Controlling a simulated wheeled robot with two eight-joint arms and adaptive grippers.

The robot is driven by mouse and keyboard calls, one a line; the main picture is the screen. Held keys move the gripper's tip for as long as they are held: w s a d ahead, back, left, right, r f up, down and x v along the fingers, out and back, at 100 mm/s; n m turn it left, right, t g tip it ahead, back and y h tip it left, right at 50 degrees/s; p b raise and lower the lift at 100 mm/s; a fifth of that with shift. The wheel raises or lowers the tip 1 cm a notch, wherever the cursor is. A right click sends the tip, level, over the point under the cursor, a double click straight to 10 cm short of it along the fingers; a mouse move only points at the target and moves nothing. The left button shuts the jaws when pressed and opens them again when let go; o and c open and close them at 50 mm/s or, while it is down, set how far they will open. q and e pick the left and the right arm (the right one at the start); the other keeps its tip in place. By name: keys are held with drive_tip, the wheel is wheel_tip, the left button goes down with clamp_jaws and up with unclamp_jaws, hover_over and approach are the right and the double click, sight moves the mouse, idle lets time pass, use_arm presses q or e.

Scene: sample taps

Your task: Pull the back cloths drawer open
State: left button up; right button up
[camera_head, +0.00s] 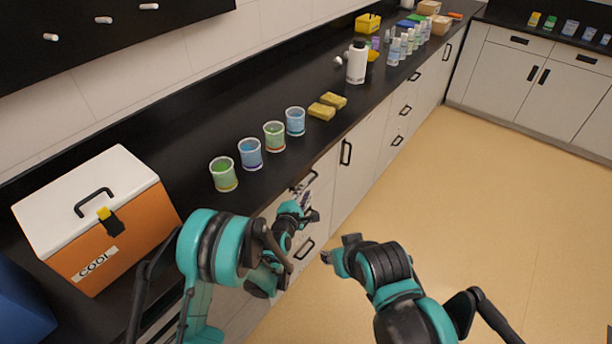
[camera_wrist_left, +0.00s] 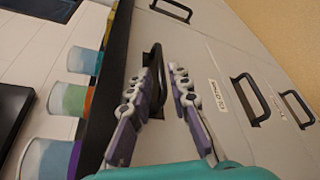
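A stack of pale drawers with black bar handles is set in the counter front. In the left wrist view, the uppermost drawer's handle (camera_wrist_left: 156,76) lies under the counter edge, between the two fingers of my left gripper (camera_wrist_left: 167,66). The fingers are apart, with no clear grip on the bar. In the head view my left gripper (camera_head: 308,205) is at this drawer front, partly hidden by its own arm. The drawer front looks flush. Lower handles (camera_wrist_left: 250,98) have small labels beside them, too blurred to read. My right gripper (camera_head: 340,252) hangs over the floor, away from the drawers.
On the black counter (camera_head: 265,105) stand an orange cooler (camera_head: 120,235), several cups (camera_head: 250,154), yellow sponges (camera_head: 322,111) and a white bottle (camera_head: 357,64). A door handle (camera_head: 346,152) is just beyond the stack. The floor (camera_head: 450,210) to the right is clear.

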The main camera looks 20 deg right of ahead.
sight(311, 180)
use_arm(q)
drive_tip(key=b+x, duration=0.1)
drive_tip(key=x, duration=0.5)
drive_tip(key=shift+d+f+b, duration=0.1)
drive_tip(key=shift+b, duration=0.2)
drive_tip(key=shift+w+d, duration=0.25)
drive_tip(key=shift+w, duration=0.15)
clamp_jaws()
